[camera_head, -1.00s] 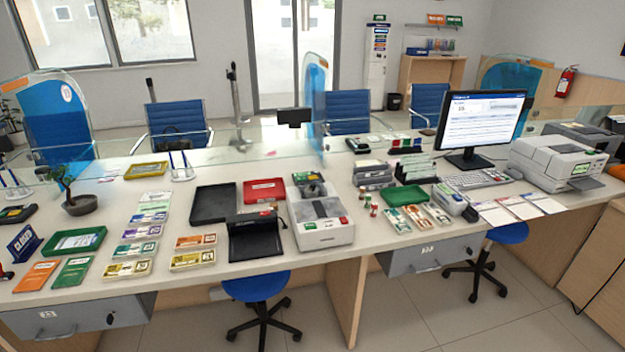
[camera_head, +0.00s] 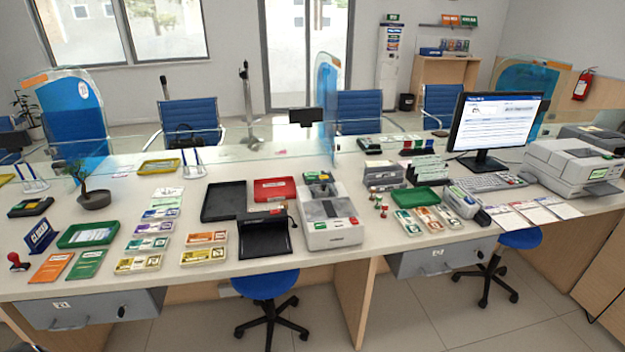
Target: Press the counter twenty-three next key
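Several small dark devices that could carry a key lie on the counter (camera_head: 130,283). One dark device with a green and yellow top (camera_head: 30,207) lies at the far left. Another with a green top (camera_head: 319,178) lies behind the grey-white machine (camera_head: 330,215), and a third (camera_head: 368,145) lies near the glass further back. Their keys and lettering are too small to read. The left drawer (camera_head: 90,310) and the right drawer (camera_head: 442,258) carry small number labels that I cannot read for certain. Neither of my grippers is in view.
A monitor (camera_head: 496,122), keyboard (camera_head: 484,182) and printer (camera_head: 572,168) stand at the right. Black trays, a red box (camera_head: 274,189) and bundles of notes fill the middle. A potted plant (camera_head: 94,198) and glass screens stand behind. Blue stools (camera_head: 265,285) stand in front.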

